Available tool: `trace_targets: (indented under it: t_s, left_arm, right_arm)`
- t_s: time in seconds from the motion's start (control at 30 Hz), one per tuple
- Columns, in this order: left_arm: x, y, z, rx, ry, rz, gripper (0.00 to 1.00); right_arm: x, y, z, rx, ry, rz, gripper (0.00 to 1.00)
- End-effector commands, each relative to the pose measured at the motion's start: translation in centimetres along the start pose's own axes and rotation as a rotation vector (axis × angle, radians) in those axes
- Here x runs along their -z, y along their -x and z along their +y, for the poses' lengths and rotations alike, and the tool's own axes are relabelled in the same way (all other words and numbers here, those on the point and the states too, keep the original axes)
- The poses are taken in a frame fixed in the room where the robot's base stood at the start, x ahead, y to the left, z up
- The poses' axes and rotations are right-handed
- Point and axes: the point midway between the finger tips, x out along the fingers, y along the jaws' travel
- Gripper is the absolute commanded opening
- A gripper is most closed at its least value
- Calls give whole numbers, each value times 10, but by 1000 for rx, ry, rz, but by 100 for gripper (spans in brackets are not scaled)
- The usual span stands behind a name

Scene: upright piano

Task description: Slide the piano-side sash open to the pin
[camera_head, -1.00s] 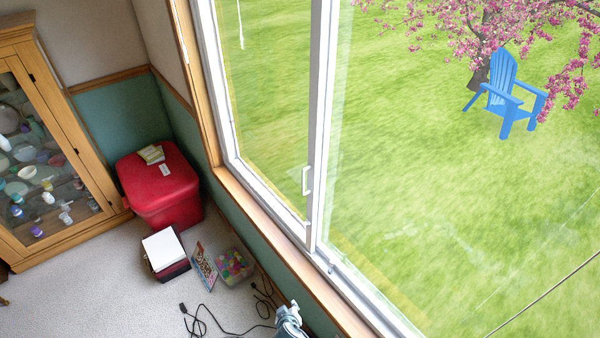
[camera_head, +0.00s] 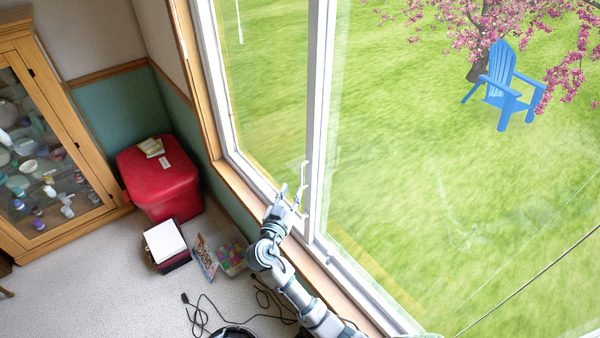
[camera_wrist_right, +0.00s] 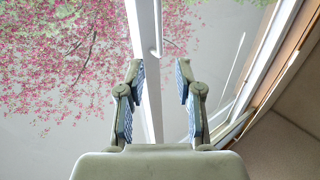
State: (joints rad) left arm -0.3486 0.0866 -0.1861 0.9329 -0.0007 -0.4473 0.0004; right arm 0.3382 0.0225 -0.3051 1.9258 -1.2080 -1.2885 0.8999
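The window sash with the handle (camera_head: 316,120) is the left one in the head view, with a white stile. Its slim white pull handle (camera_head: 304,172) stands on the stile's lower part. My right gripper (camera_head: 292,194) is open and empty, just below and beside the handle. In the right wrist view the two padded fingers (camera_wrist_right: 158,72) are spread, and the handle (camera_wrist_right: 155,50) shows just beyond the gap between their tips, apart from them. A small dark spot (camera_head: 330,262) shows on the bottom track; I cannot tell whether it is the pin. My left gripper is not in view.
The wooden sill (camera_head: 240,186) runs below the window. A red bin (camera_head: 160,185), a box with a white top (camera_head: 165,242), a tub of colourful items (camera_head: 232,256) and black cables (camera_head: 205,312) lie on the floor. A glass cabinet (camera_head: 50,150) stands at left.

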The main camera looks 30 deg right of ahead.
Motion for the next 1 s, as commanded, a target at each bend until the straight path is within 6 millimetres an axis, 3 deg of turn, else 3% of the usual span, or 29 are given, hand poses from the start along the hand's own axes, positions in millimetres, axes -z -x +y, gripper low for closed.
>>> trace_targets:
  t_s: [0.2,0.4,0.8,0.83,0.97,1.0]
  left_arm:
    - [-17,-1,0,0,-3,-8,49]
    - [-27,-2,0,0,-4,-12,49]
    - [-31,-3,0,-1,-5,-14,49]
    - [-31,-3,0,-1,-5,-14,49]
    - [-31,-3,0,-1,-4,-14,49]
    - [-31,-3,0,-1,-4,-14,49]
  right_arm:
    - [2,-50,0,-1,4,3,35]
    - [1,-79,0,1,2,1,35]
    - [-1,-89,0,2,0,-1,35]
    - [-1,-89,0,2,0,-1,32]
    - [-1,-88,0,2,1,-1,0]
    - [0,-88,0,2,1,-1,0]
